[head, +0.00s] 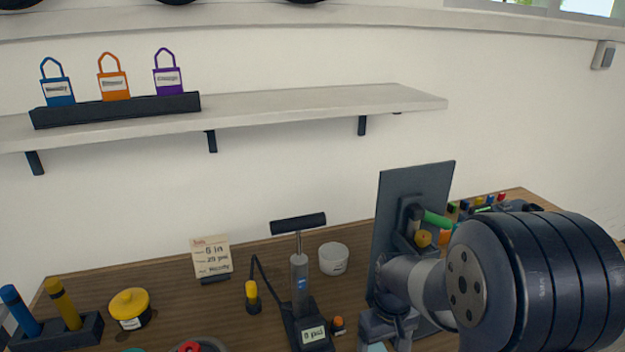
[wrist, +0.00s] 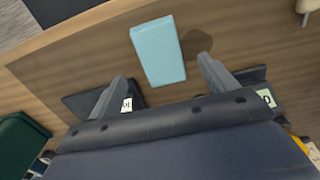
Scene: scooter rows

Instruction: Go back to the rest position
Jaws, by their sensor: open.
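My gripper (wrist: 162,68) is open, with its two fingers spread apart in the wrist view. Nothing is held between the fingers. A light blue block (wrist: 158,50) lies on the wooden bench beyond and between the fingertips; I cannot tell how far below them it is. In the head view my arm comes in from the right, and the wrist end hangs over the front of the bench, partly cut off by the bottom edge. A sliver of the light blue block (head: 376,348) shows below it.
A dark upright panel (head: 412,185) stands close behind my arm. A pump (head: 299,275), a white cup (head: 334,258), a yellow-lidded pot (head: 130,308) and a card (head: 211,257) stand on the bench. A dark green object (wrist: 22,140) lies lower left in the wrist view.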

